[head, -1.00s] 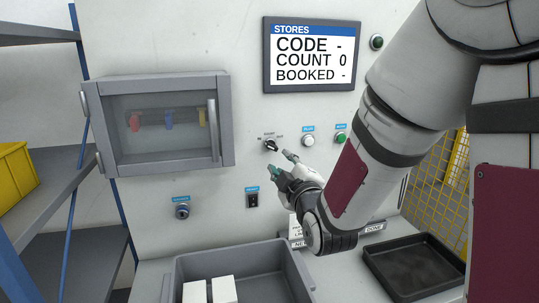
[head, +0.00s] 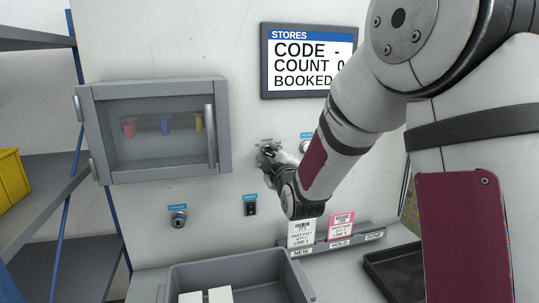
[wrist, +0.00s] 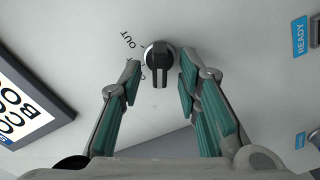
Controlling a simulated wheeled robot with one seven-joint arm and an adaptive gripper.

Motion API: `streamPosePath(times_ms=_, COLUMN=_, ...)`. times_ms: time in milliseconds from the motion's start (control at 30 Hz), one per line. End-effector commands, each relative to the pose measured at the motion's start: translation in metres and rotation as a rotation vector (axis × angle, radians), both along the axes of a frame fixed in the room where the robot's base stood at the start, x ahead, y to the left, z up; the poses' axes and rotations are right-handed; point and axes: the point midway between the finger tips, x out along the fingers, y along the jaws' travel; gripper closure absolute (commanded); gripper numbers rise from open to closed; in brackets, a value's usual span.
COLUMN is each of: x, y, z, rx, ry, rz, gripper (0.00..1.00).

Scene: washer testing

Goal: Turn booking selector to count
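The booking selector is a black rotary knob (wrist: 158,62) on the pale panel. In the wrist view its grip bar runs up and down the picture. The label "OUT" shows at its upper left, and another label below that is partly covered by a finger. My gripper (wrist: 160,82) is open, with its green-padded fingers on both sides of the knob and a gap visible on each side. In the head view my gripper (head: 268,157) is at the panel and hides most of the selector.
The STORES screen (head: 308,60) reads CODE -, COUNT 0 and BOOKED, partly covered by my arm. A glass-fronted cabinet (head: 152,170) is at left. A key switch (head: 178,217) and black rocker switch (head: 250,207) sit below. A card rack (head: 335,245) and grey bin (head: 245,270) stand below.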

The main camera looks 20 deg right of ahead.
Motion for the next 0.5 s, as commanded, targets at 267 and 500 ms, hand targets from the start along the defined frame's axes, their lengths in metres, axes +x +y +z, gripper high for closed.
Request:
streamPosePath(times_ms=267, x=0.0057, y=-0.0001, z=-0.0003, rx=0.0, ry=0.0, rz=0.0, gripper=0.69)
streamPosePath(times_ms=500, x=0.0054, y=-0.0001, z=-0.0002, rx=0.0, ry=0.0, rz=0.0, gripper=1.0)
